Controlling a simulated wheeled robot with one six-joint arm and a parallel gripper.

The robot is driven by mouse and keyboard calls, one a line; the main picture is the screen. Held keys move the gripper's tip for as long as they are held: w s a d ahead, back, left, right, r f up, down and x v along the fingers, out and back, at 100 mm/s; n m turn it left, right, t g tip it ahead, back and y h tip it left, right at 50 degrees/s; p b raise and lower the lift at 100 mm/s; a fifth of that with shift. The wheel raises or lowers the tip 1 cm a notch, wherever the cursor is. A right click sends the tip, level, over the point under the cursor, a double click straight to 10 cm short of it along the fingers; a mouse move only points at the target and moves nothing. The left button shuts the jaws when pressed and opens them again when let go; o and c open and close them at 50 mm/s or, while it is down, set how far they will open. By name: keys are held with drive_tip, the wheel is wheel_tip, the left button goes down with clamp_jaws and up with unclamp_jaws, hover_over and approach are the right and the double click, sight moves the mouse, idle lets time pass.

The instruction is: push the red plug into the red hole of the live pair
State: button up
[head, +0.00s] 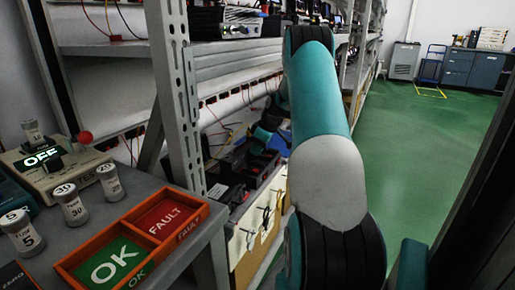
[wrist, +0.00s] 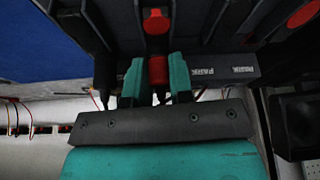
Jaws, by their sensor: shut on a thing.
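My gripper (wrist: 156,76) shows in the wrist view with its two teal fingers closed on a red plug (wrist: 157,70). The plug stands upright in the picture between the fingers. Just beyond it a red round part (wrist: 155,20) sits on a dark housing; I cannot tell whether this is the red hole. A second red disc (wrist: 302,15) shows at the upper right. A gap seems to lie between the plug and the nearer red part. The live pair cannot be made out for sure. In the head view my arm hides much of the rack, and my gripper is not clear.
Dark bars labelled in white (wrist: 230,74) and a black lead (wrist: 104,82) lie close to the fingers. In the head view a grey bench (head: 160,182) holds an orange OK/FAULT tray (head: 66,268), several small tubes and a tester (head: 55,175) reading OFF. Green floor is free at right.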

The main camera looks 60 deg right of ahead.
drive_tip(key=o, duration=1.3)
drive_tip(key=shift+r, duration=0.1)
drive_tip(key=shift+r+p, duration=0.55)
drive_tip(key=shift+r, duration=0.1)
drive_tip(key=shift+r+p, duration=1.6)
drive_tip(key=shift+r, duration=0.45)
drive_tip(key=shift+a, duration=0.1)
